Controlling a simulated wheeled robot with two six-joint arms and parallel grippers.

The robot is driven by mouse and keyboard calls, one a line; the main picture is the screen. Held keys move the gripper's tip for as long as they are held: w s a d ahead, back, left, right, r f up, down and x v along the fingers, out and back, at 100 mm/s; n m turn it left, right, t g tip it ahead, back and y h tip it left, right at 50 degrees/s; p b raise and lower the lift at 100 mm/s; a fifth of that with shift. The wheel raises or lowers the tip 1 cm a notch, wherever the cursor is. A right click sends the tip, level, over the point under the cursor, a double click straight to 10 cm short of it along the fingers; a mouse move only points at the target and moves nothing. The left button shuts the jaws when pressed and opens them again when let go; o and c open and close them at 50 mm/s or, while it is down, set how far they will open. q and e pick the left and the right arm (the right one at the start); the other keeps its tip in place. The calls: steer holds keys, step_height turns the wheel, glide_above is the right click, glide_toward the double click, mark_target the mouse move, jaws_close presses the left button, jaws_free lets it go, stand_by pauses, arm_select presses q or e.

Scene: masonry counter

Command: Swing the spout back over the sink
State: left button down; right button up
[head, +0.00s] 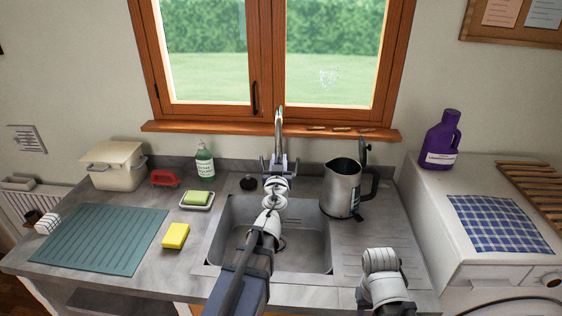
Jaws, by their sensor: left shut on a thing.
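The chrome spout (279,128) rises at the back of the sink (318,262), in front of the window. My left gripper (278,162) is shut on the spout, with one finger on each side of it, near the back edge of the sink. The gripper and wrist hide the spout's lower part and its outlet, so I cannot tell exactly where the outlet points. My left arm crosses over the basin from the front. Part of my right arm shows at the lower right, but its gripper does not show.
A steel jug (341,190) stands close to the right of the basin. Left of it are a soap dish (197,207), green bottle (204,163), yellow sponge (175,236), red-handled brush (164,178) and teal mat (100,240). A purple bottle (440,145) stands on the white appliance (420,195).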

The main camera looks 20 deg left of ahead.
arm_select(q)
steer(key=shift+a, duration=0.1)
steer(key=c, duration=0.7)
jaws_free()
steer(key=shift+s, duration=0.15)
